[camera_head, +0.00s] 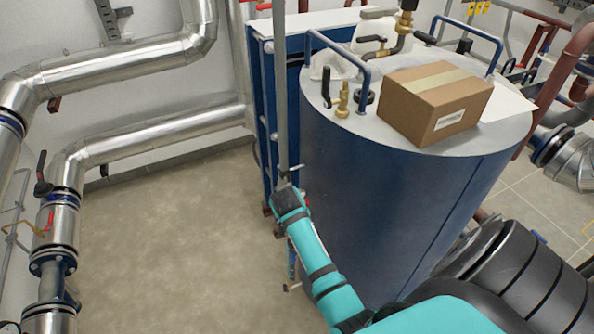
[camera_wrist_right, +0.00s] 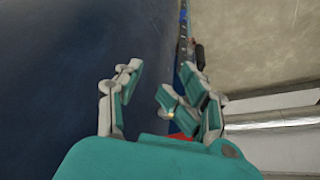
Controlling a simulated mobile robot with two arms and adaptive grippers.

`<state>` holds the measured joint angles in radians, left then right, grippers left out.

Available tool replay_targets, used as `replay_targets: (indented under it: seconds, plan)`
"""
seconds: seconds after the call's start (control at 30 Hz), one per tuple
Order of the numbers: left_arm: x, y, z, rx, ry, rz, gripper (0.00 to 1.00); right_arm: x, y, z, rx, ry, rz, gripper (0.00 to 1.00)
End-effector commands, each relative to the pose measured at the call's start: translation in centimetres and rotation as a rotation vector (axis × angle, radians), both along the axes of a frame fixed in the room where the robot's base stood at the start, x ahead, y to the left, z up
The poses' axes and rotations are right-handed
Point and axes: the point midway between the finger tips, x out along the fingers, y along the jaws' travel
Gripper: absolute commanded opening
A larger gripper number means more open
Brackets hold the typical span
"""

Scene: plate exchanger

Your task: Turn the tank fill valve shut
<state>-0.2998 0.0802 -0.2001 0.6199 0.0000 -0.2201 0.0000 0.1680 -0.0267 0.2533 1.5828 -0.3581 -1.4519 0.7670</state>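The blue tank (camera_head: 380,200) stands at centre right in the head view. On its top are a brass fitting (camera_head: 342,100) and a black upright lever (camera_head: 326,88). Brass pipework with black handles (camera_head: 372,40) stands behind. I cannot tell which of these is the fill valve. My right gripper (camera_head: 283,186) is beside the tank's left side, below its top; its fingers are small here. In the right wrist view my right gripper (camera_wrist_right: 150,90) has its fingers apart with nothing clearly between them. A small red patch (camera_wrist_right: 180,137) shows near the palm. My left gripper is not in view.
A cardboard box (camera_head: 436,102) sits on the tank top. A vertical grey pipe (camera_head: 280,90) and blue frame (camera_head: 264,120) stand left of the tank. Silver pipes (camera_head: 130,75) run along the left. The floor (camera_head: 170,230) between is clear.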

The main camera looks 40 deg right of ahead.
Motion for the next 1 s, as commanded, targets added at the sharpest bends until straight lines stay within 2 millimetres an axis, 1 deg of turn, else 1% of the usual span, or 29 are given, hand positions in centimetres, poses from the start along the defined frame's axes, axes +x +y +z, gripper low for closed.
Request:
replay_targets:
  seconds: [0.03,0.47,0.8,1.0]
  plan:
    - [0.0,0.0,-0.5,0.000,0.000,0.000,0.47,-0.2,0.2,-1.3,-0.002,0.010,0.022,0.39]
    - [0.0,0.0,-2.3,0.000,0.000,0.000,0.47,-1.4,2.3,-9.2,-0.011,0.063,0.225,0.39]
    - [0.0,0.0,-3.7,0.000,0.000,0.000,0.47,-3.4,4.2,-15.4,-0.006,0.103,0.375,0.39]
    - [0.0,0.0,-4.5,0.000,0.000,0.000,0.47,-4.8,5.3,-18.7,-0.001,0.124,0.452,0.39]
